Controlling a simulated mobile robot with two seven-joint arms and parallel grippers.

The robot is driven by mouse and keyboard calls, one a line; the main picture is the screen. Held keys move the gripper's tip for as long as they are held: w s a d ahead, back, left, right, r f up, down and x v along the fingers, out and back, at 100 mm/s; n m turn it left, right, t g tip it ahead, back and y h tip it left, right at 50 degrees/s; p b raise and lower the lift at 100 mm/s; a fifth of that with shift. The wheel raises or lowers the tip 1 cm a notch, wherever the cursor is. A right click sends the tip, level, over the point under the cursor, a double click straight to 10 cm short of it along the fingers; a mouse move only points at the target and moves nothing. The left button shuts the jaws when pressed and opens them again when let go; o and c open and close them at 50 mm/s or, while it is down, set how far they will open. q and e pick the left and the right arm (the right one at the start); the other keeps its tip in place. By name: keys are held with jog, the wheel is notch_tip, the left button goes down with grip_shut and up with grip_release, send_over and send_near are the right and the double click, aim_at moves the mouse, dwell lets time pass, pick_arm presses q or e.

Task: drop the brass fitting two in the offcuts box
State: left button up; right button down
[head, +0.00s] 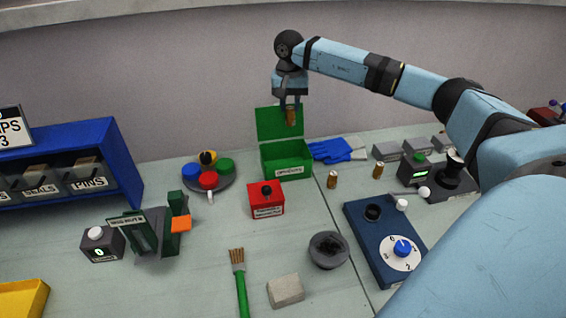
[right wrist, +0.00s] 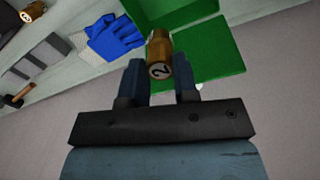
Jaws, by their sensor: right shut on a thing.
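My right gripper (head: 290,103) is shut on a brass fitting (head: 291,117), held in the air in front of the raised lid of the green offcuts box (head: 286,158). In the right wrist view the fitting (right wrist: 159,56) bears the number 2 and sits between the fingertips of the gripper (right wrist: 160,75). The green box (right wrist: 165,12) lies beyond it in that view. In the head view the box stands open, its label on the front wall. My left gripper is not in view.
Two other brass fittings stand on the table, one near the box (head: 332,179) and one further right (head: 378,171). Blue gloves (head: 338,150) lie right of the box. A red box (head: 266,199) stands in front, and a plate of colored pieces (head: 209,182) lies left.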

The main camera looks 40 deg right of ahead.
aim_at(290, 122)
jog(key=shift+f, duration=0.25)
notch_tip(290, 122, down, 5)
jog(key=b, duration=0.3)
jog(key=shift+d+r, duration=0.1)
jog(key=shift+r, duration=0.05)
jog(key=shift+w+f, duration=0.1)
jog(key=shift+f, duration=0.25)
jog(key=shift+f+b, duration=0.2)
jog(key=shift+b, duration=0.15)
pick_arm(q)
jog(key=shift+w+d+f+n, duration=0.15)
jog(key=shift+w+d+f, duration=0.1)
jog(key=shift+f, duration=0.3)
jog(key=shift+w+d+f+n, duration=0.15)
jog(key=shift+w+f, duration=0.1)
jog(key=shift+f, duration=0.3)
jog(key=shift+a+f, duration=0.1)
pick_arm(e)
jog(key=c, duration=0.8)
grip_release()
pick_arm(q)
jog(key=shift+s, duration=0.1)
